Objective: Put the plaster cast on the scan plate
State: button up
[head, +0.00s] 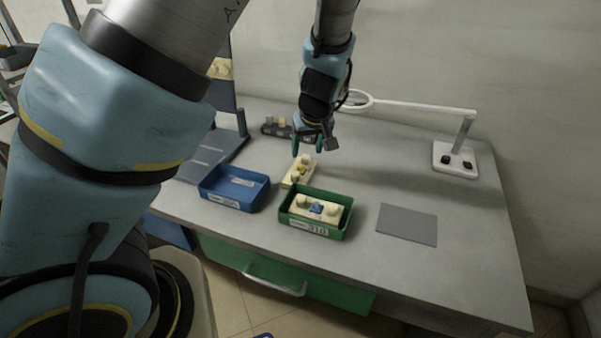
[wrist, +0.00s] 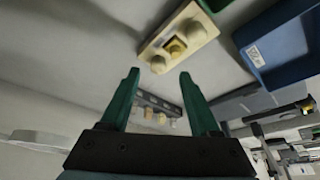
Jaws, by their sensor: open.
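A cream plaster cast (head: 299,172) with rounded knobs and a yellowish middle piece lies on the grey table, just behind a green tray. It also shows in the wrist view (wrist: 178,40), beyond the fingertips. A second cream cast (head: 330,212) with a blue middle piece sits inside the green tray. A flat grey plate (head: 407,224), apparently the scan plate, lies bare at the right. My gripper (head: 314,148) is open and empty, above and slightly behind the first cast. Its two green fingers show in the wrist view (wrist: 159,75), apart from the cast.
The green tray (head: 318,231) stands left of the plate, and a blue tray (head: 232,201) left of that. A dark strip with several cream pieces (head: 270,129) lies at the back. A white lamp (head: 455,160) stands at the back right. The table around the plate is clear.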

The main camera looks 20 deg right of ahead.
aim_at(306, 156)
jog(key=p+x, duration=0.1)
jog(key=x, duration=0.3)
jog(key=shift+w+d, duration=0.15)
jog(key=shift+w, duration=0.1)
grip_shut()
dwell(0.5)
